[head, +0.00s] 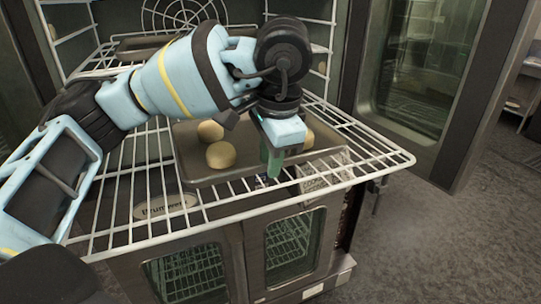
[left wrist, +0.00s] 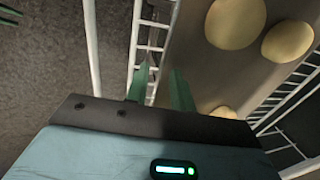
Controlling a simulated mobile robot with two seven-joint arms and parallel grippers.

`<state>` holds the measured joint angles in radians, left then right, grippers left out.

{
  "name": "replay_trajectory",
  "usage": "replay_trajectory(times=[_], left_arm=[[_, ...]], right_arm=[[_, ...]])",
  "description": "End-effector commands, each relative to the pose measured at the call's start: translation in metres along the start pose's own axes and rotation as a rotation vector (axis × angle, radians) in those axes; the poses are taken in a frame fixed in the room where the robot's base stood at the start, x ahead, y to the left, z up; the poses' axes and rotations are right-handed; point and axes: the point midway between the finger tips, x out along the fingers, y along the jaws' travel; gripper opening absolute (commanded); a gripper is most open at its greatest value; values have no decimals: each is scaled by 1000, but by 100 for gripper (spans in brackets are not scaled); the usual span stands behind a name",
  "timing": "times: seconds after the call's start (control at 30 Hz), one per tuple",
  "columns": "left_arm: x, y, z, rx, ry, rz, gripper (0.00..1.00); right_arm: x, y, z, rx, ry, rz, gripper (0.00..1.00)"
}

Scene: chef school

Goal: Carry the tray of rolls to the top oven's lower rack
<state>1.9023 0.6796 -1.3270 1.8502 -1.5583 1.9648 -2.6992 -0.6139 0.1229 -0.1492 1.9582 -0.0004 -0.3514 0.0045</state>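The dark baking tray (head: 196,165) lies on a white wire rack (head: 385,160) that sticks out of the oven. Round pale rolls (head: 221,155) sit on the tray; the wrist view shows three rolls (left wrist: 236,22). My left gripper (head: 273,162) points down at the tray's front edge, its forearm crossing above the tray and hiding part of it. In the wrist view its green fingers (left wrist: 161,88) stand apart, one outside the tray's rim and one over the tray. I see no clear grip. Green tips at the upper left corner of the wrist view look like my right gripper (left wrist: 9,18).
A lower oven (head: 285,245) with glass doors stands beneath the rack. Another dark tray (head: 145,45) sits deeper in the upper oven. The open oven door (head: 425,70) stands at the right. Grey floor (head: 440,245) is clear at the lower right.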

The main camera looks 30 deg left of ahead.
Motion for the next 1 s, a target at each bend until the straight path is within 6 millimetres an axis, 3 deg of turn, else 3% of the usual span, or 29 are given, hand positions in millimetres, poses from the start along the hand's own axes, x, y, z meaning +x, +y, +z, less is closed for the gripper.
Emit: replay_trajectory(times=[0.27, 0.43, 0.7, 1.0], left_arm=[[-10, -1, -1, 0, 2, -1, 24], [-37, -1, -1, 0, 4, -2, 24], [-94, -1, 0, -2, 6, -5, 24], [-122, -1, 0, 0, 0, -1, 24]], right_arm=[[-1, 1, -4, -4, 9, 1, 36], [-1, 1, -2, -3, 5, 0, 36], [-2, 2, -16, -8, 31, 4, 36], [-1, 4, -17, -10, 34, 6, 36]])
